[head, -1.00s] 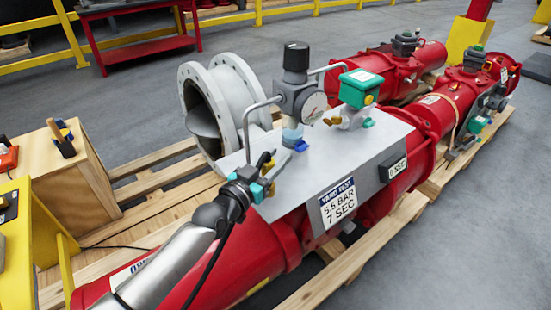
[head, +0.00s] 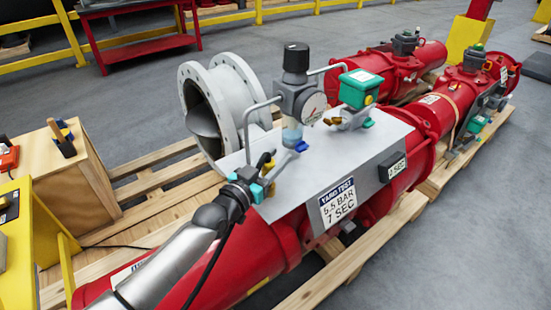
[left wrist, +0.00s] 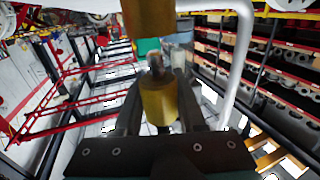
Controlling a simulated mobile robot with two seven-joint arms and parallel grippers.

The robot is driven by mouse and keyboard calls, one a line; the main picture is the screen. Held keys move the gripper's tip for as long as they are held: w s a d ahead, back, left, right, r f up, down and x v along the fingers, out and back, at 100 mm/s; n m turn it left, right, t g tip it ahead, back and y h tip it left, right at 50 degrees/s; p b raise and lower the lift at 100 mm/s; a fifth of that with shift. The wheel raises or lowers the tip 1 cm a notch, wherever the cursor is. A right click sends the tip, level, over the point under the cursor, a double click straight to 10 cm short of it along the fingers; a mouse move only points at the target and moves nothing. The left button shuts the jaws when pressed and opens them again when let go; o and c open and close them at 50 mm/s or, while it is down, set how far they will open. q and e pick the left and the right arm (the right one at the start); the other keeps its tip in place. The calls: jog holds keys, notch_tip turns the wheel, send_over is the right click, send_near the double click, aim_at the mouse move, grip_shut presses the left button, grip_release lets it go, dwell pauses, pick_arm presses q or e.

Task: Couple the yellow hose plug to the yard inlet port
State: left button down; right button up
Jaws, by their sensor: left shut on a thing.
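I cannot tell whether plug and port touch. My right gripper is not in view.
The regulator with gauge (head: 300,100) and its bent grey pipe (head: 247,128) stand close to the gripper. A green-topped valve (head: 360,90) is to their right on the grey plate (head: 350,160). Red pipework (head: 240,255) lies beneath, over wooden pallets.

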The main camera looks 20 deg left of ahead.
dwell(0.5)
pick_arm(q)
jog(key=shift+f, duration=0.15)
jog(key=shift+f, duration=0.3)
jog(key=shift+f+b, duration=1.15)
jog(key=shift+c, duration=2.1)
grip_release()
